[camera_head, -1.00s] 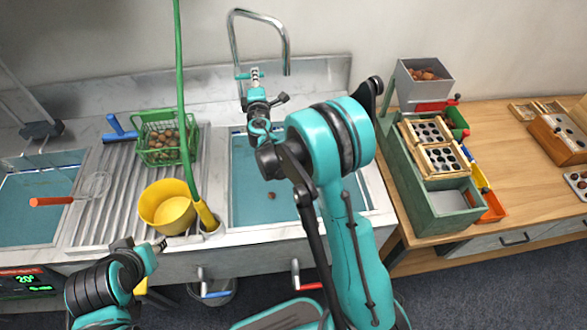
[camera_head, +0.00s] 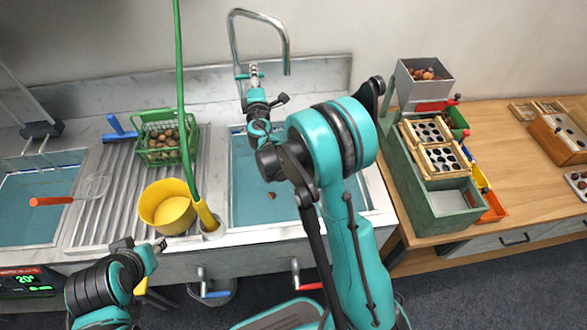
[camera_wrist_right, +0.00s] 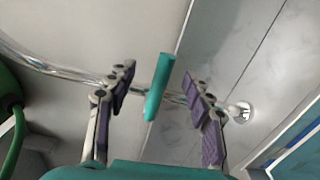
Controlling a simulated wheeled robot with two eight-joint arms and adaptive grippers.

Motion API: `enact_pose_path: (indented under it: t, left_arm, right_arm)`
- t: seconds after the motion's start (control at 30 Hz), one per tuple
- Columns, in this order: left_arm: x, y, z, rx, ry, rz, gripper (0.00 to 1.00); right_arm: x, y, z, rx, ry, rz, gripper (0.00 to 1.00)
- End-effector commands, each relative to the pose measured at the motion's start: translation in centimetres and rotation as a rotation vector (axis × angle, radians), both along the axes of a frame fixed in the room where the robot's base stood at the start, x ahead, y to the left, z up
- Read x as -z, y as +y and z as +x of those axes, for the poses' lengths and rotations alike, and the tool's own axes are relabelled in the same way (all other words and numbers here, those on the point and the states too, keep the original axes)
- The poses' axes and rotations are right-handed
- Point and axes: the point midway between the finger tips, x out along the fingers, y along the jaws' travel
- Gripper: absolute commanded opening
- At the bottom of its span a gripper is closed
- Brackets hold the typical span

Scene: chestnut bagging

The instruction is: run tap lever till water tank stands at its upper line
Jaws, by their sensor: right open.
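The tap (camera_head: 287,50) is a tall bent chrome pipe behind the right-hand basin. Its teal lever (camera_wrist_right: 159,88) shows in the right wrist view between the two fingers of my right gripper (camera_wrist_right: 158,78), with a gap on each side. In the head view my right gripper (camera_head: 252,84) is at the lower part of the tap. It is open. The right-hand basin (camera_head: 230,165) holds blue-green water (camera_head: 255,205) with a small brown thing in it. My arm hides part of the basin, and I cannot make out its upper line. My left gripper (camera_head: 157,246) is in front of the counter, away from the tap.
A yellow bucket (camera_head: 167,212) and a green basket of chestnuts (camera_head: 162,140) stand on the ridged drainboard left of the basin. A green pole (camera_head: 184,110) rises beside them. A second basin (camera_head: 40,215) is at the far left. A wooden table (camera_head: 520,125) with trays is right.

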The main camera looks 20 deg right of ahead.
Motion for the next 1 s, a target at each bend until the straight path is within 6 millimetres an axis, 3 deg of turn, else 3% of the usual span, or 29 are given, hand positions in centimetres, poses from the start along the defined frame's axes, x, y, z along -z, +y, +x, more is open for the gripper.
enact_pose_path:
  t: [0.6,1.0]
  left_arm:
    - [0.9,0.0,0.0,0.0,0.0,0.0,0.37]
    - [1.0,0.0,0.0,0.0,0.0,0.0,0.37]
  right_arm:
    - [0.0,2.2,-7.4,-0.001,0.0,0.0,0.52]
    - [0.0,2.3,-8.0,0.0,0.0,0.0,0.52]
